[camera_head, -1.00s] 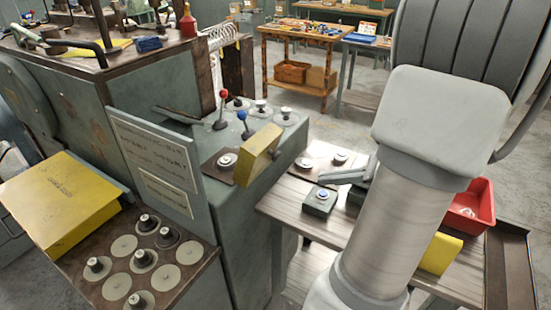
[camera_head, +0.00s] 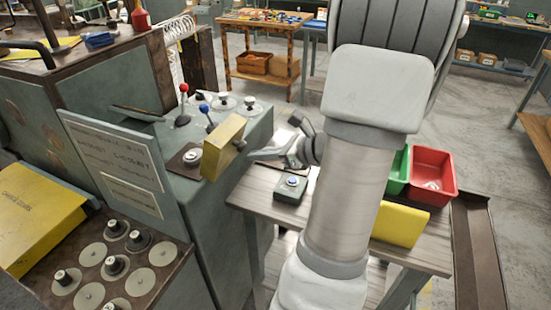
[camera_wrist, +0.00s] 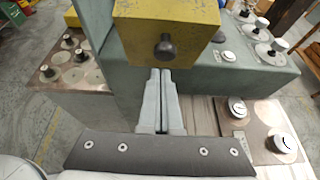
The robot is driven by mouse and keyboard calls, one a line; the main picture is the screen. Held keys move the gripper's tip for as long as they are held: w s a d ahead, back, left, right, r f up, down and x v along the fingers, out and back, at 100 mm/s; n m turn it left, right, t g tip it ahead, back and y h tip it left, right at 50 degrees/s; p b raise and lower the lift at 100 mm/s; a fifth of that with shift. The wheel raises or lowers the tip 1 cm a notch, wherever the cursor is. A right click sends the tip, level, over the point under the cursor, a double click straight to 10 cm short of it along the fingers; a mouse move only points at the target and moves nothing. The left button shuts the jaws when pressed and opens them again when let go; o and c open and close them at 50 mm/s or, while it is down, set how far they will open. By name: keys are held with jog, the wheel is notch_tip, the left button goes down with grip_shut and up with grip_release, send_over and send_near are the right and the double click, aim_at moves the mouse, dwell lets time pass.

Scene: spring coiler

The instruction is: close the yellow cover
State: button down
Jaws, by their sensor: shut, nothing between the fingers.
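The yellow cover (camera_head: 222,147) stands raised and tilted on the machine's grey top, beside a dark plate with a round button (camera_head: 192,157). In the wrist view the cover (camera_wrist: 185,22) fills the top middle, with a dark round knob (camera_wrist: 165,47) on its facing side. My gripper (camera_head: 254,154) is just right of the cover, fingers pointing at it. In the wrist view my gripper (camera_wrist: 160,72) has its two fingers together and empty, just below the knob. Whether the fingertips touch the cover I cannot tell.
Red and blue levers (camera_head: 184,104) stand behind the cover. A wooden table (camera_head: 262,190) to the right holds a green button box (camera_head: 292,189), a red bin (camera_head: 432,168) and a green bin. Another yellow box (camera_head: 35,215) and a knob panel are at left.

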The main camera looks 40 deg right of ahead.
jog(key=shift+w+a+r, duration=0.15)
jog(key=shift+w+r, duration=0.05)
jog(key=shift+w, duration=0.25)
jog(key=shift+r, duration=0.1)
